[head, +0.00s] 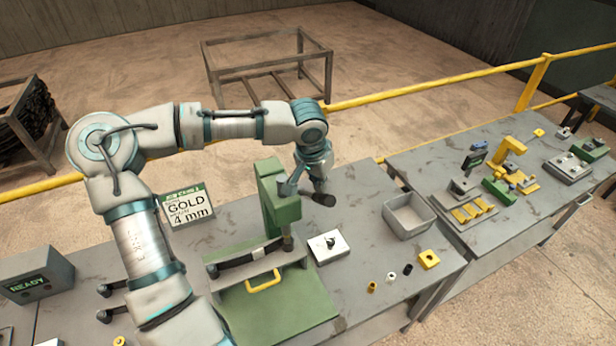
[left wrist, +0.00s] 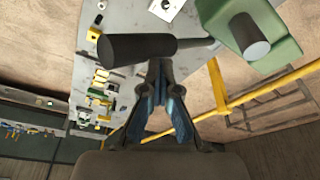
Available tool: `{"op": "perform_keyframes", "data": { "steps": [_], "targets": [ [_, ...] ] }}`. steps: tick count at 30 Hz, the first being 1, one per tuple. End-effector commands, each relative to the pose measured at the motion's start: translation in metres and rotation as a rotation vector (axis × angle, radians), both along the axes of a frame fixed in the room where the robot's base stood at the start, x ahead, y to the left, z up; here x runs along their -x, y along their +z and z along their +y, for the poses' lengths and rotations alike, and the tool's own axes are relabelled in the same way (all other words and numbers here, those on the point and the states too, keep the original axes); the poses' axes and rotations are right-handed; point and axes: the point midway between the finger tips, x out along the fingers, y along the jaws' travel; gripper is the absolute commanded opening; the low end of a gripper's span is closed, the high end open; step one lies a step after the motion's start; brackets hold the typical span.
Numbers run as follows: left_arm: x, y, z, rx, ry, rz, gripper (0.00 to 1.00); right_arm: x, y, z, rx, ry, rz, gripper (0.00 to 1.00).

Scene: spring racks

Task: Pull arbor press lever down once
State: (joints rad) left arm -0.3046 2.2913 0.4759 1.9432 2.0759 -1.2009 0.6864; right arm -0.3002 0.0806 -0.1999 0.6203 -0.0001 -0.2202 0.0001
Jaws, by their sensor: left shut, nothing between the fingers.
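The green arbor press (head: 280,205) stands on the near bench, and part of its green body (left wrist: 285,30) shows in the left wrist view. The lever's black grip (head: 323,199) sticks out right of the press head; in the left wrist view the grip (left wrist: 135,48) lies across the fingertips. My left gripper (left wrist: 160,66) is shut and empty, its tips right at the grip's side; I cannot tell whether they touch. In the head view the left gripper (head: 318,180) is just above the grip, partly hidden by its wrist. My right gripper is not in view.
A sign reading GOLD 4 mm (head: 188,207) stands left of the press. A white plate (head: 328,247), a grey bin (head: 408,216) and several small parts lie to the right. A READY box (head: 38,275) is at far left. A yellow rail (head: 400,90) runs behind.

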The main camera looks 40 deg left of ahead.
Motion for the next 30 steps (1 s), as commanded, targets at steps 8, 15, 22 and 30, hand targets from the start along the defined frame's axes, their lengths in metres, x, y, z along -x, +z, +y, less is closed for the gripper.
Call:
{"op": "perform_keyframes", "data": {
  "steps": [8,15,22,30],
  "targets": [
    [0.001,-0.005,-0.001,0.000,0.000,0.005,0.00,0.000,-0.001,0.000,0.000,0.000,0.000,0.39],
    [0.006,-0.020,-0.009,0.000,-0.001,0.006,0.00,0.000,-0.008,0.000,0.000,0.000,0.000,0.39],
    [0.010,-0.036,-0.017,0.000,0.000,0.006,0.00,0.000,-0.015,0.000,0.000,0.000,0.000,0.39],
    [0.012,-0.040,-0.020,0.000,0.000,0.005,0.00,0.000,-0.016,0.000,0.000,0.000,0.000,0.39]
  ]
}}
